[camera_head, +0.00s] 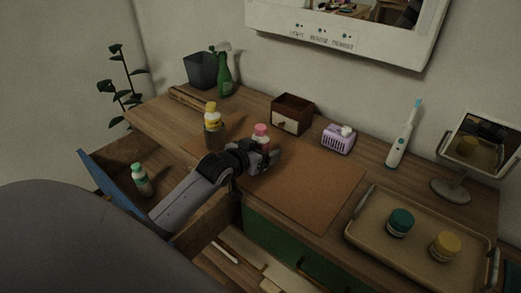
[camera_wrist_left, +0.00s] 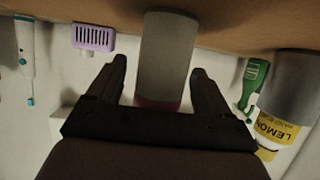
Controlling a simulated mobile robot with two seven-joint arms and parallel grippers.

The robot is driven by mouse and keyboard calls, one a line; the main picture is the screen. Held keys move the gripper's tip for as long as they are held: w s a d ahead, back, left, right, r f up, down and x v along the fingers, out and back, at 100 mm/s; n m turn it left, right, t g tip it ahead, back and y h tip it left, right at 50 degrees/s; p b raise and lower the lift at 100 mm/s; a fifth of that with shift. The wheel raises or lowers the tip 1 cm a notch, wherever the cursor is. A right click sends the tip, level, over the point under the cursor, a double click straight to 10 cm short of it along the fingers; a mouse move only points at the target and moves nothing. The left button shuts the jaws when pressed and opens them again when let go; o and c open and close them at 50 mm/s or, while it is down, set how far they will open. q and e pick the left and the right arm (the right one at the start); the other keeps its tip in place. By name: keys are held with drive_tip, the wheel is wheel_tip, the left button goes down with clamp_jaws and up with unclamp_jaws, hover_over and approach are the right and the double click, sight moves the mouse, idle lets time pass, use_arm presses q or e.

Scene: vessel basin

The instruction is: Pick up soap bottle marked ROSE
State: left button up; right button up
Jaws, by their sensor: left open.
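A bottle with a pink-red cap (camera_head: 261,130) stands upright on the brown mat (camera_head: 310,184). In the left wrist view, which is upside down, its grey body (camera_wrist_left: 166,50) lies between my two fingers, with a reddish band lower down; no ROSE mark is readable. My left gripper (camera_head: 265,157) is open around this bottle, and gaps show on both sides of it in the left wrist view (camera_wrist_left: 160,72). My gripper hides the bottle's lower part in the head view. My right gripper is not in view.
A yellow-topped bottle (camera_head: 212,115) stands left of the gripper; its label reads LEMON in the left wrist view (camera_wrist_left: 278,133). A small wooden box (camera_head: 292,113) and purple holder (camera_head: 338,138) stand behind. A tray (camera_head: 365,240) with two jars is at right. An open drawer holds another bottle (camera_head: 141,181).

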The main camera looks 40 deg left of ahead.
use_arm(q)
drive_tip(key=c, duration=1.2)
drive_tip(key=shift+r, duration=0.15)
